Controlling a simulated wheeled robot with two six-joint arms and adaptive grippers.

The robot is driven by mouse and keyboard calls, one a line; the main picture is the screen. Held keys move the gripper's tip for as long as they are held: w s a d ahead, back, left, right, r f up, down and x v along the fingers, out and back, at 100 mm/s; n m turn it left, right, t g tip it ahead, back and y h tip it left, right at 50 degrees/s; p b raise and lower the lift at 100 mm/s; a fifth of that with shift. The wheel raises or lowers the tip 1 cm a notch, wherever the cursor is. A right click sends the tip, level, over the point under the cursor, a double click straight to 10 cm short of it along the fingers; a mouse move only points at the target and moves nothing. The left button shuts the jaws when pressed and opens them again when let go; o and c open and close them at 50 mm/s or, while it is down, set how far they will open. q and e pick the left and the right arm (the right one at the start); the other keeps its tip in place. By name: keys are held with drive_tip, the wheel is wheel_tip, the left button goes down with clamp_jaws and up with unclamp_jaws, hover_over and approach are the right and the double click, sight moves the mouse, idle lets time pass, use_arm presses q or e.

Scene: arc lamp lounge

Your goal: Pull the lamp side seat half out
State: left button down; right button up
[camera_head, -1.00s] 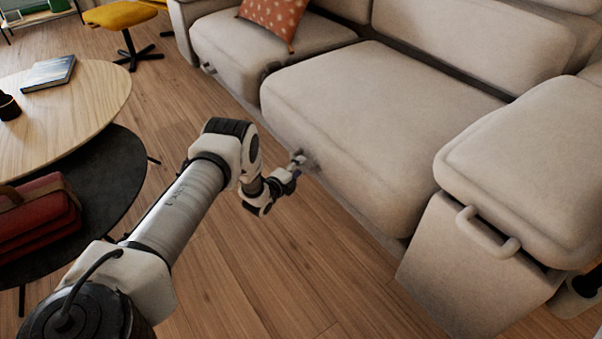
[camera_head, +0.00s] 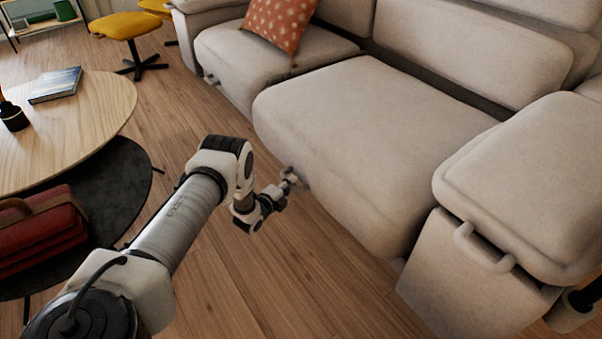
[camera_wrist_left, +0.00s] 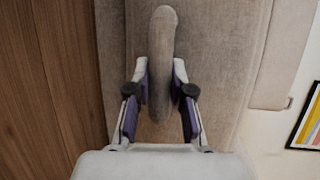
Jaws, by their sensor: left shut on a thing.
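The beige sofa has a middle seat (camera_head: 365,135) that sticks out in front of the left seat (camera_head: 270,60) in the head view. I cannot see a lamp. My left gripper (camera_head: 290,182) is at the front of the middle seat, low down. In the left wrist view, its two fingers (camera_wrist_left: 161,80) lie on both sides of a rounded beige handle (camera_wrist_left: 161,30), shut on it. The handle is mostly hidden by the gripper in the head view.
A round wooden table (camera_head: 75,120) with a book (camera_head: 55,84) stands at left, above a dark lower table (camera_head: 115,195) with a red bag (camera_head: 40,232). The armrest block (camera_head: 520,190) with a handle (camera_head: 484,249) is at right. Wooden floor between is clear.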

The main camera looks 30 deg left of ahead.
use_arm(q)
drive_tip(key=s, duration=0.1)
drive_tip(key=s+a+p, duration=0.1)
drive_tip(key=s, duration=0.1)
drive_tip(key=s+a, duration=0.1)
drive_tip(key=s, duration=0.1)
drive_tip(key=shift+p, duration=0.35)
drive_tip(key=c, duration=1)
unclamp_jaws()
drive_tip(key=shift+w, duration=0.1)
use_arm(e)
wheel_tip(320, 180, up, 3)
drive_tip(key=shift+f, duration=0.1)
use_arm(q)
drive_tip(key=s, duration=0.4)
drive_tip(key=s+r, duration=0.1)
drive_tip(key=s, duration=0.3)
drive_tip(key=s+r, duration=0.1)
drive_tip(key=s, duration=0.2)
drive_tip(key=shift+s, duration=0.4)
drive_tip(key=shift+r, duration=0.1)
